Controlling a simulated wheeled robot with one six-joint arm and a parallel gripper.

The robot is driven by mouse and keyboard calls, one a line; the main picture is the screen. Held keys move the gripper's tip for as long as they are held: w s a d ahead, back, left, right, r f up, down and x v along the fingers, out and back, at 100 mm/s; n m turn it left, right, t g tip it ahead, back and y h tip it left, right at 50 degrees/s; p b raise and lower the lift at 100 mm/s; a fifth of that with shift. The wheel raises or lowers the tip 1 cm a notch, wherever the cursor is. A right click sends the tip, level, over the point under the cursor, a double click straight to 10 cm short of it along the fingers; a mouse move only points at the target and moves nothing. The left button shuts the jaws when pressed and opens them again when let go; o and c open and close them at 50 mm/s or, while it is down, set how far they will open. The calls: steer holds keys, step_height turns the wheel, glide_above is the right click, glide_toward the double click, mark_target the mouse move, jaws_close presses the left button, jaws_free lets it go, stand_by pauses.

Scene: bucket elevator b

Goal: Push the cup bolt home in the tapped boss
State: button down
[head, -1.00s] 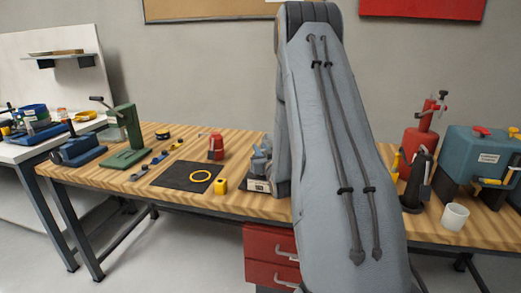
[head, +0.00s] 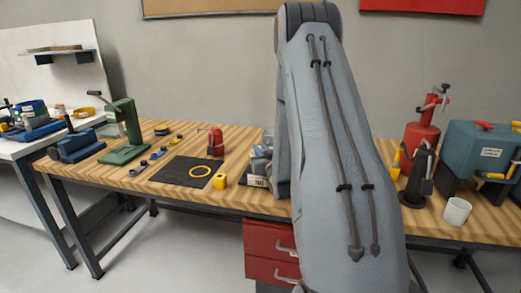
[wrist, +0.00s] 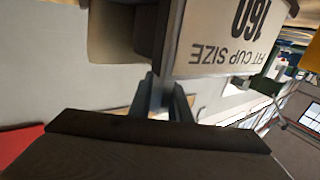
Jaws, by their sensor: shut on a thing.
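My gripper (wrist: 163,92) shows in the wrist view as two dark fingers close together, seen from behind. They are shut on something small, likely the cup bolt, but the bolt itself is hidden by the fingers. Just beyond the fingertips stands a grey fixture with a pale plate (wrist: 222,40) reading "FIT CUP SIZE 160", upside down in this view. I cannot make out the tapped boss or whether the bolt touches it. In the head view the same kind of grey fixture with a small label (head: 258,181) is partly behind my arm, which hides my gripper.
A green press (head: 127,135) stands left. A white cup (head: 457,211) and a teal machine (head: 485,150) stand right.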

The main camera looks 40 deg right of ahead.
steer(key=shift+f, duration=0.35)
steer(key=c, duration=1.6)
jaws_free()
steer(key=shift+o, duration=0.2)
steer(key=shift+s, duration=0.1)
steer(key=b+v, duration=0.2)
steer(key=v, duration=0.5)
steer(key=shift+s+a, duration=0.1)
steer(key=shift+s, duration=0.2)
